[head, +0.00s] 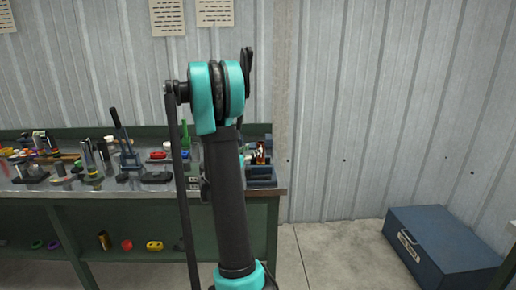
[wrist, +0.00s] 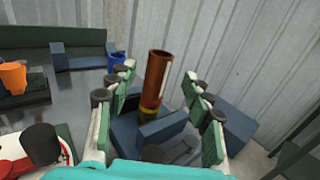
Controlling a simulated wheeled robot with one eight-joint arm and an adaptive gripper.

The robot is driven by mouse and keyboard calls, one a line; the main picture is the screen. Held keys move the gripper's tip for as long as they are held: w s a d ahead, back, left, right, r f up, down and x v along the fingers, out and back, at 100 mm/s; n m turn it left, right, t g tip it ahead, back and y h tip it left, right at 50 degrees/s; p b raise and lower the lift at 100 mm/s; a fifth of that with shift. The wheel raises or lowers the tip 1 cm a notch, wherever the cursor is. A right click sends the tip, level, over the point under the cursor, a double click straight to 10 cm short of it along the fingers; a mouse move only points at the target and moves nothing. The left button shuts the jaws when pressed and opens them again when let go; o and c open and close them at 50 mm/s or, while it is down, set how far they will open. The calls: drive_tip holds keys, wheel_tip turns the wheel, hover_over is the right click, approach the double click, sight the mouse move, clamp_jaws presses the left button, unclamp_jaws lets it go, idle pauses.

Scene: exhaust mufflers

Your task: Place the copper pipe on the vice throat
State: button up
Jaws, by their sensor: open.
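The copper pipe (wrist: 157,75) stands roughly upright in the wrist view, with its open top end showing. A yellowish band shows near its lower end, which meets the blue vice (wrist: 162,129) behind a raised block. Whether it rests fully on the throat cannot be told. My gripper (wrist: 158,80) is open, with green-padded fingers to the left and right of the pipe and visible gaps to both. In the head view, the pipe (head: 261,153) shows small above the blue vice (head: 262,174) at the bench's right end. My arm hides the gripper there.
The workbench (head: 150,192) carries many tools to the left. A corrugated wall rises close behind. A blue toolbox (head: 440,245) sits on the floor at right.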

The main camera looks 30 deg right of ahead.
drive_tip(key=v, duration=0.4)
drive_tip(key=shift+s+a, duration=0.1)
drive_tip(key=shift+a, duration=0.15)
drive_tip(key=s+a+f+m+y, duration=0.5)
drive_tip(key=s+a+f+m, duration=0.1)
drive_tip(key=a, duration=0.4)
drive_tip(key=s+a+f+m+g+y, duration=0.1)
drive_tip(key=s+a+f+m+y, duration=0.4)
drive_tip(key=s+a+m, duration=0.3)
drive_tip(key=s+a+f+m+g+y, duration=0.1)
drive_tip(key=s+a+f+m+y, duration=0.5)
drive_tip(key=s+a, duration=0.4)
drive_tip(key=a+m+y, duration=0.1)
drive_tip(key=a+m, duration=0.1)
drive_tip(key=a, duration=0.2)
drive_tip(key=shift+s+a+f, duration=0.15)
drive_tip(key=shift+f, duration=0.25)
